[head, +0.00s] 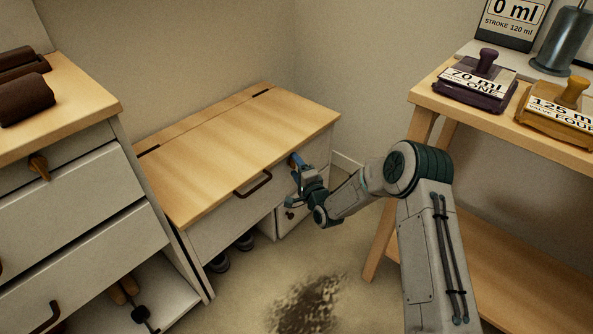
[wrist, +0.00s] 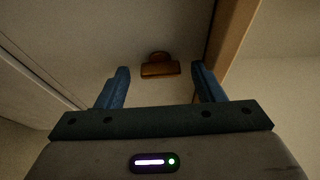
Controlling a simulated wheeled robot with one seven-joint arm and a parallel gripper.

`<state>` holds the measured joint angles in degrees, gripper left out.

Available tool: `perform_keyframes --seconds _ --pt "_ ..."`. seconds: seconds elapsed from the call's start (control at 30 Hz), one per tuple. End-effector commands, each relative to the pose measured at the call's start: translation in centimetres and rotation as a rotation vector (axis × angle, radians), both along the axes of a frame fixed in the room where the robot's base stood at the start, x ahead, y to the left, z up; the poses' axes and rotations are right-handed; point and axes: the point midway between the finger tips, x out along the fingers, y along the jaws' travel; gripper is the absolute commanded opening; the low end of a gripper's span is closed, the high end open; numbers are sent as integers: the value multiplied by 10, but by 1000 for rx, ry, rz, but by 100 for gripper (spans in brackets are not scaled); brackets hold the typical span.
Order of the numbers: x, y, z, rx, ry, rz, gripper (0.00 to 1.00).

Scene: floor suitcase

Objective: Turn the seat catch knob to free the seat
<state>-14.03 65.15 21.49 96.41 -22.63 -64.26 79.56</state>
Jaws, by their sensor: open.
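The bench has a wooden seat (head: 235,145), which lies flat and closed on its pale body. The seat catch knob is a brown wooden piece (wrist: 160,69) on the bench's pale end face, close under the wooden edge in the wrist view. My gripper (wrist: 160,82) is open, with one blue finger on each side of the knob's line and the knob a little beyond the fingertips. No contact shows. In the head view my gripper (head: 298,162) is at the bench's right end, just below the seat edge, and mostly hides the knob.
A dark handle (head: 253,184) is on the bench front. A drawer with a small dark knob (head: 290,215) is low at the bench's right end. A pale drawer cabinet (head: 85,190) stands at left. A wooden table (head: 425,95) with labelled weights stands at right.

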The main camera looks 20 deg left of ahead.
Motion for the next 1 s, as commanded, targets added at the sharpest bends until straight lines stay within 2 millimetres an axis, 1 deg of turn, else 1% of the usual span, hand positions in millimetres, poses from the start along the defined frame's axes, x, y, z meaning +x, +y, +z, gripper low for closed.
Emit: perform_keyframes --seconds 0.2,0.23,0.27,0.3,0.37,0.4,0.73,0.87,1.0 --pt "0 0 0 -1 -1 0 62" --pt "0 0 0 -1 -1 0 56" --pt "0 0 0 -1 -1 0 48" --pt "0 0 0 -1 -1 0 37" --pt "0 0 0 -1 -1 0 20" --pt "0 0 0 -1 -1 0 17" --pt "0 0 0 -13 -34 0 17" --pt "0 0 -1 -36 -88 1 17" --pt "0 0 -2 -74 -178 0 17"
